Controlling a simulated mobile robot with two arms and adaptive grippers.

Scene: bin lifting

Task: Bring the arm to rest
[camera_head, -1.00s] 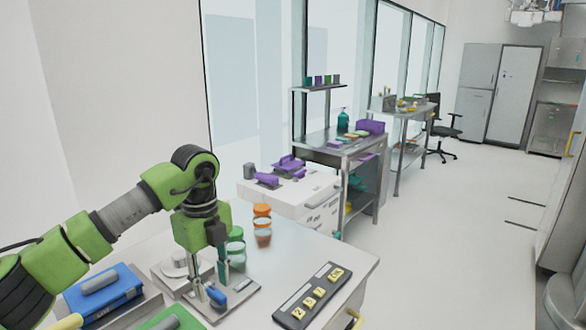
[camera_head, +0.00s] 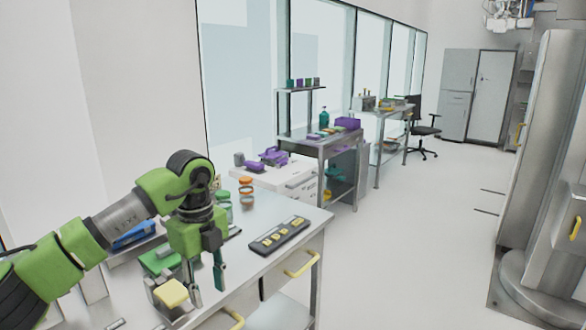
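My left arm is green and grey and comes in from the left. Its gripper (camera_head: 206,281) points down over the near part of the metal worktable (camera_head: 262,271). Its two fingers are apart, with nothing seen between them. A yellow block (camera_head: 171,293) stands just left of the fingers; I cannot tell whether they touch it. My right gripper is not in view.
A black tray with several yellow pieces (camera_head: 279,235) lies on the worktable. Orange-lidded jars (camera_head: 246,187) stand behind. A blue box (camera_head: 132,236) lies partly behind my arm. A grey column (camera_head: 541,180) stands at right. The floor (camera_head: 420,240) between is clear.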

